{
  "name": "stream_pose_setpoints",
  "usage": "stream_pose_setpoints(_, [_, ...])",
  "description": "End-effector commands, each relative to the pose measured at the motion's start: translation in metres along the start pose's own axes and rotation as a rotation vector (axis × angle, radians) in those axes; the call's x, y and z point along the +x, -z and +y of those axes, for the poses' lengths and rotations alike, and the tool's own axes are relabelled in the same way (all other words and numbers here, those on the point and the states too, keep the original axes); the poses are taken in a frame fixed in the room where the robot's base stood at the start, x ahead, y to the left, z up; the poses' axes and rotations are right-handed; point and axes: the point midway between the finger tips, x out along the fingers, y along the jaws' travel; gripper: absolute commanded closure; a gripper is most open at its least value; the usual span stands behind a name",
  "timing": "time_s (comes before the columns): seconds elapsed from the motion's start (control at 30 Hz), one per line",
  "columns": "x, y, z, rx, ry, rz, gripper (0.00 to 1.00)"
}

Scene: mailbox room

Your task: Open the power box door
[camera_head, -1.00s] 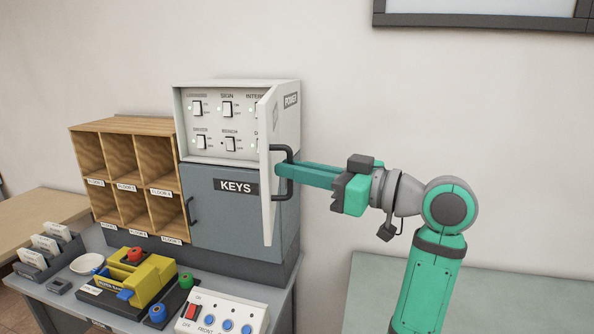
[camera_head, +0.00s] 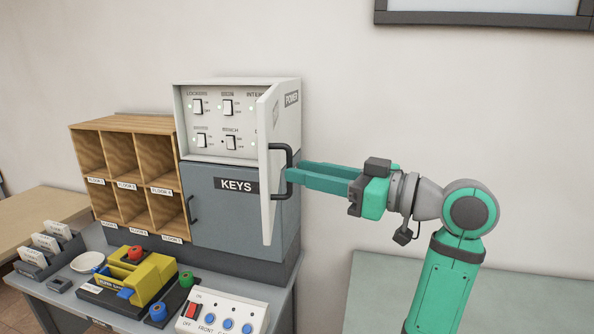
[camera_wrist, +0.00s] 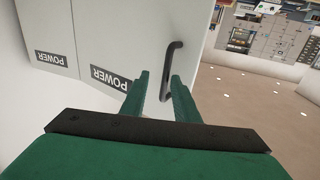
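The power box (camera_head: 215,152) is a light grey cabinet on top of the grey keys cabinet. Its door (camera_head: 268,215), labelled POWER, stands swung open toward me and exposes a panel of switches (camera_head: 228,107). A dark bar handle (camera_head: 289,150) is on the door's outer face; it also shows in the wrist view (camera_wrist: 169,68). My green gripper (camera_head: 288,170) is to the right of the door, with fingertips close to the handle. In the wrist view my gripper's fingers (camera_wrist: 159,76) are spread, with the handle's lower end seen between them; contact cannot be told.
The keys cabinet (camera_head: 222,222) is shut below. Wooden pigeonholes (camera_head: 125,128) stand to the left. A yellow device (camera_head: 150,275) and a button panel (camera_head: 240,309) lie on the desk in front. Open space lies to the right of the door.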

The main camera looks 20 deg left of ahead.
Motion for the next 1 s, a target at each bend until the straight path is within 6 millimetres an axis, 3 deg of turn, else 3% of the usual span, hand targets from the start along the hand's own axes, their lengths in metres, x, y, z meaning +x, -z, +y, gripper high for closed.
stream_pose_setpoints(0.2, [-0.043,-0.001,0.001,0.002,-0.003,0.0,0.72])
stream_pose_setpoints(0.4, [-0.07,-0.001,0.001,0.003,-0.002,-0.001,0.72])
stream_pose_setpoints(0.6, [-0.079,-0.001,0.001,0.003,-0.001,-0.001,0.72])
stream_pose_setpoints(1.0, [-0.079,-0.001,0.001,0.003,-0.001,-0.001,0.72])
